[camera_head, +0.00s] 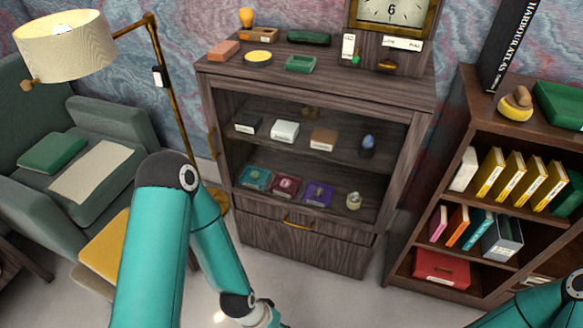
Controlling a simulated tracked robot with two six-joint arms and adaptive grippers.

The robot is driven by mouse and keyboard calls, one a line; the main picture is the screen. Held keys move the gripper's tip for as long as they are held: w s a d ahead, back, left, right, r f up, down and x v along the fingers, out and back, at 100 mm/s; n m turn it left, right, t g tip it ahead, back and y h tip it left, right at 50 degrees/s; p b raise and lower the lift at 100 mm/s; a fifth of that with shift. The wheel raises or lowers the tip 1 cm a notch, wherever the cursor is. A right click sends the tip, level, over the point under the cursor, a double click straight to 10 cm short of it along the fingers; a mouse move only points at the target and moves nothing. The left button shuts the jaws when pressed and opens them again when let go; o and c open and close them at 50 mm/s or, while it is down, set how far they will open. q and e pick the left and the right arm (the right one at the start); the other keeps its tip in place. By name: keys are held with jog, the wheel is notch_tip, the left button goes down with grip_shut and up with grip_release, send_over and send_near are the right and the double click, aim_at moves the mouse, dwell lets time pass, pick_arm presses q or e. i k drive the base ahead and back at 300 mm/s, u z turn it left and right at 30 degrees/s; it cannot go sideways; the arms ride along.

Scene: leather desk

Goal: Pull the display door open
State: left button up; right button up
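The display door (308,158) is a dark wood frame with a dark see-through pane on the front of the wooden cabinet (320,82). It looks closed against the cabinet. Behind the pane are two shelves of small boxes and ornaments. My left arm rises in front of the armchair and bends down to the bottom edge, below and in front of the cabinet. Its gripper is outside the picture. Only a teal part of my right arm shows in the bottom right corner, its gripper also out of view.
A drawer with a brass handle (298,224) lies below the door. A floor lamp (64,46) and a green armchair (75,165) stand close on the left. A bookshelf (455,150) stands on the right. Pale floor (320,295) is open before the cabinet.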

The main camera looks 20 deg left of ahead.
aim_at(418, 121)
jog(key=u, duration=0.8)
jog(key=i, duration=0.55)
jog(key=u, duration=0.85)
jog(key=k, duration=0.9)
jog(key=u, duration=0.15)
jog(key=i, duration=0.9)
jog(key=z, duration=0.05)
